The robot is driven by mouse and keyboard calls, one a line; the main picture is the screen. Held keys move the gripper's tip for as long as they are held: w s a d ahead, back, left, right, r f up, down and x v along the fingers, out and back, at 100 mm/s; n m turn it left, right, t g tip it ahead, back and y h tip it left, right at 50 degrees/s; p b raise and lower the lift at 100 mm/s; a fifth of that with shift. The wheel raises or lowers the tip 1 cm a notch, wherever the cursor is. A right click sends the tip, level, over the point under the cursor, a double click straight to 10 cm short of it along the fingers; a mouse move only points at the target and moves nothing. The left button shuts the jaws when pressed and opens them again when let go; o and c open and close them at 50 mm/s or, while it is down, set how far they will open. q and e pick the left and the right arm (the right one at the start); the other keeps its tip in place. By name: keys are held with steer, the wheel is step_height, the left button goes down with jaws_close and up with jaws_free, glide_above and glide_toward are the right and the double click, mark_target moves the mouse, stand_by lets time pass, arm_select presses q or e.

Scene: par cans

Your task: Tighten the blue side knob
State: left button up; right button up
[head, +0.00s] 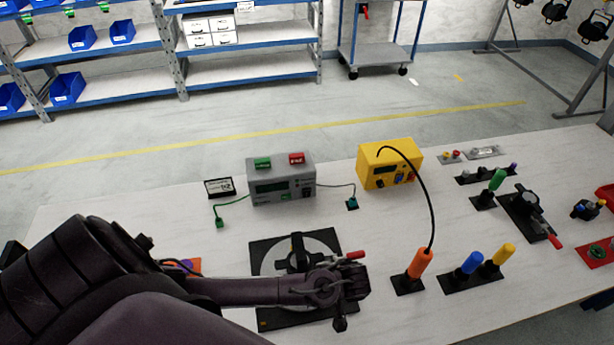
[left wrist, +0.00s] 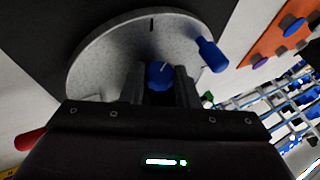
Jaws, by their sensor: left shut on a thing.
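The blue side knob (left wrist: 158,72), with a pale line on its face, sits between the two fingers of my left gripper (left wrist: 160,92) in the left wrist view. The gripper is shut on it. Behind it is a speckled grey disc (left wrist: 105,55) with a dark mark near its top. In the head view my left gripper (head: 348,287) is at the front of a black fixture (head: 298,245) on the grey disc (head: 268,264); the knob is hidden there. My right gripper is in neither view.
A red-tipped lever (head: 350,255) sticks out beside my gripper. An orange-handled tool (head: 419,263) with a black cable stands to the right, near blue (head: 468,263) and yellow (head: 502,254) handles. Grey (head: 282,180) and yellow (head: 388,165) boxes stand behind.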

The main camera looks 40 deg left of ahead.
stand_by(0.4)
arm_select(q)
steer(key=o, duration=1)
steer(key=shift+d, duration=0.1)
